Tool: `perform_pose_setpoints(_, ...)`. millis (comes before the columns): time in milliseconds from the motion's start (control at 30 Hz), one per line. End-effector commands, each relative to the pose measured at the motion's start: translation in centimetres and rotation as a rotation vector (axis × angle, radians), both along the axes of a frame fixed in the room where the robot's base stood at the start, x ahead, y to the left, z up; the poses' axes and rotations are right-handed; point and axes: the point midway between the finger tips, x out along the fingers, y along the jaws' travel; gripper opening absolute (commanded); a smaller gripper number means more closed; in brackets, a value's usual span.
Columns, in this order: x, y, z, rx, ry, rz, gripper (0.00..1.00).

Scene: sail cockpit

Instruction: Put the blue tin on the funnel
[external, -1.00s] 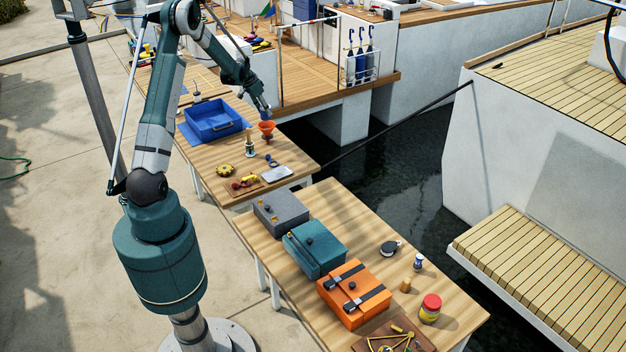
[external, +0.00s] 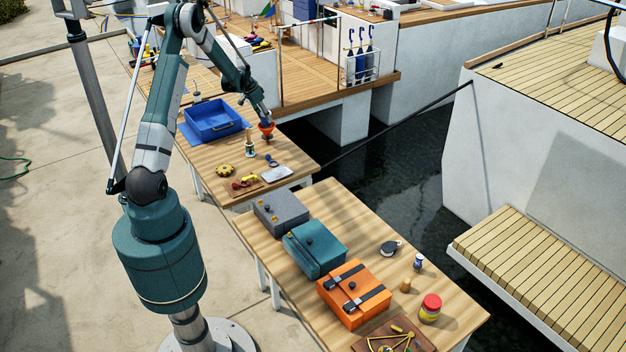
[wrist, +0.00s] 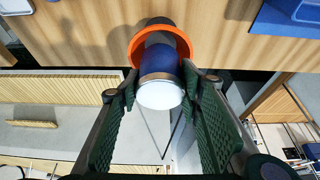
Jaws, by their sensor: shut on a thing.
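The orange funnel (external: 267,127) stands on the far wooden table, near its water-side edge. My gripper (external: 265,118) is right over it. In the wrist view the blue tin (wrist: 161,63), with a brown band and a white end facing the camera, sits between the green finger pads of my gripper (wrist: 160,88). The pads are shut on the tin. The tin's far end lies within the orange funnel rim (wrist: 133,50) as seen from the wrist. Whether the tin touches the funnel I cannot tell.
A blue tray (external: 214,132) stands left of the funnel. A small bottle (external: 249,149), a yellow round part (external: 224,170) and a white card (external: 276,174) lie nearby. The nearer table holds grey, teal and orange boxes (external: 354,294). Water lies beyond the tables.

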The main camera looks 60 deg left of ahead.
Motion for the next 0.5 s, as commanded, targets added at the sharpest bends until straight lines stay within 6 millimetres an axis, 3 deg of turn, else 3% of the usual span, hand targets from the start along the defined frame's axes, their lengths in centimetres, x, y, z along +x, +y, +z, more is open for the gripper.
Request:
perform_pose_setpoints(300,0.01,0.01,-0.42,0.000,0.000,0.000,0.22)
perform_pose_setpoints(333,0.01,0.01,-0.34,0.000,0.000,0.000,0.40)
perform_pose_setpoints(400,0.00,0.01,-0.29,0.000,0.000,0.000,0.49)
perform_pose_setpoints(500,0.01,0.01,-0.28,0.000,0.000,0.000,0.51)
